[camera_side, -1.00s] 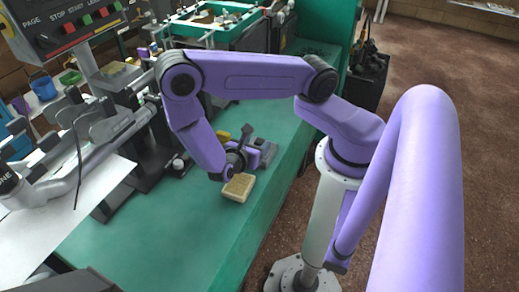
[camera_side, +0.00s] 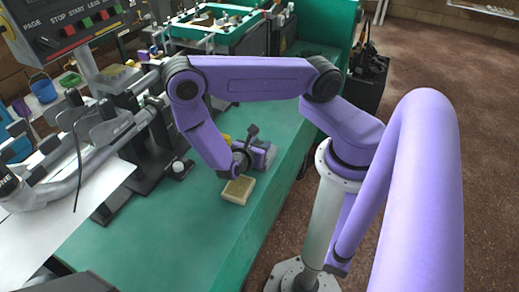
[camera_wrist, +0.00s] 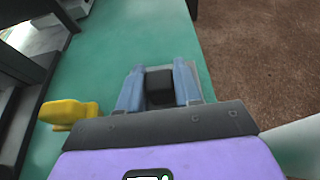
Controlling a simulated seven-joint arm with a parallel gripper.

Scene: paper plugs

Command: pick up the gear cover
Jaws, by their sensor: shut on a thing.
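My gripper (camera_side: 268,156) is low over the green bench. In the wrist view, its two blue-grey fingers (camera_wrist: 159,80) are on either side of a dark, blocky piece (camera_wrist: 159,88) and shut on it. This dark piece appears to be the gear cover; its full shape is hidden by the fingers and the gripper body. In the side view it cannot be told apart from the fingers. I cannot tell whether it touches the bench.
A tan block (camera_side: 238,190) lies on the green bench (camera_side: 170,245), just in front of my gripper. A yellow thing (camera_wrist: 68,113) is left of the gripper in the wrist view. Machine parts (camera_side: 105,130) stand at left. The bench's right edge is close, with floor beyond.

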